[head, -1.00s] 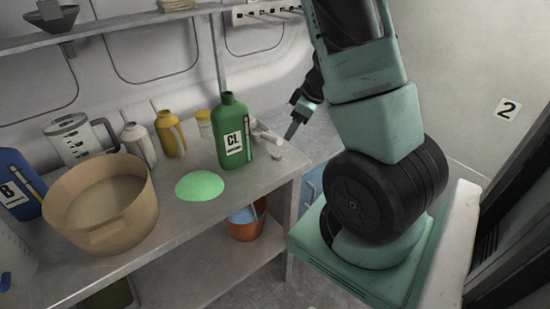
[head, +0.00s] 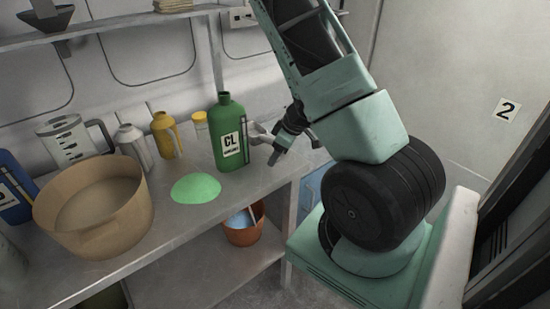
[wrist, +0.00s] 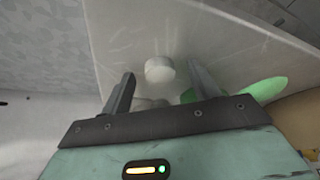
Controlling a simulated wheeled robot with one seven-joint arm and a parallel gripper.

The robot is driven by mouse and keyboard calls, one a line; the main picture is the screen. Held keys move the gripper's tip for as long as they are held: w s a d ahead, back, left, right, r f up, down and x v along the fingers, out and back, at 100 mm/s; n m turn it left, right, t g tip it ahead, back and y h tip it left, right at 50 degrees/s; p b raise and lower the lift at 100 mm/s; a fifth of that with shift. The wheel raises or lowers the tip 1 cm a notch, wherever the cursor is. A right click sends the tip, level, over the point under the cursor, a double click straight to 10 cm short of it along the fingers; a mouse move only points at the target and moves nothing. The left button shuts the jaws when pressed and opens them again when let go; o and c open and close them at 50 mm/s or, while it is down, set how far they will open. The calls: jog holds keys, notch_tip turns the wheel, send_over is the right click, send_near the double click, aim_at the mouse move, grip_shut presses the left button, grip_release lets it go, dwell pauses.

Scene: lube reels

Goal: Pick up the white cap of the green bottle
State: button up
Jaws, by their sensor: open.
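The green bottle (head: 230,140), marked CL, stands upright and uncapped on the grey bench. A small white cap (wrist: 160,69) lies on the bench in the wrist view, just beyond and between my fingertips. In the head view my gripper hides it. My gripper (head: 274,158) is right of the bottle, low above the bench near its right end. In the wrist view my gripper (wrist: 161,82) has its two dark fingers spread apart with nothing between them. I cannot tell the exact height of the fingers over the cap.
A tan tub (head: 135,212), a clear jug (head: 72,143) and a yellow bottle (head: 166,135) stand left. An orange bucket (head: 243,232) sits below.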

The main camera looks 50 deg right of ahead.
jog(key=c, duration=1.1)
jog(key=shift+o, duration=0.2)
jog(key=shift+r, duration=0.1)
